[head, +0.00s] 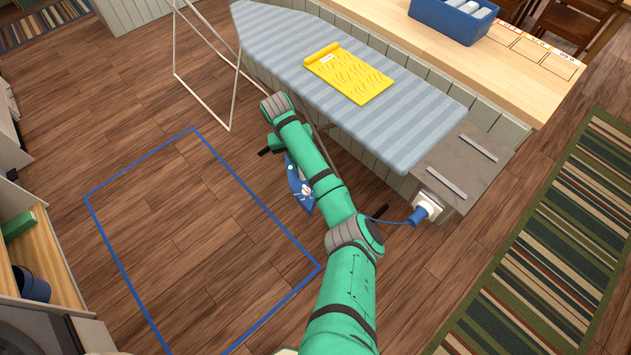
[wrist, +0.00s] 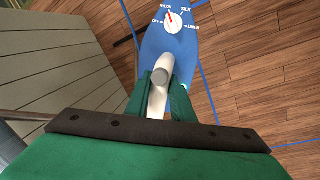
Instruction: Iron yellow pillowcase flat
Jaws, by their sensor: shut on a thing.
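The yellow pillowcase (head: 352,76) lies on the blue-grey striped ironing board (head: 300,75), with wavy crease lines across it and a band with a small white label at its upper-left end. My gripper (wrist: 162,98) is shut on the white handle of the blue iron (wrist: 180,45), whose dial faces up in the wrist view. In the head view the iron (head: 300,190) is beside the board's near side, over the floor, partly hidden by my arm. My fingers are mostly hidden there.
A grey metal plate with two bars (head: 461,168) is at the board's right end. A blue cord runs to a white-and-blue socket fitting (head: 426,208) below it. A blue bin (head: 452,18) stands on the wooden counter behind. Blue lines (head: 140,275) mark clear floor at left.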

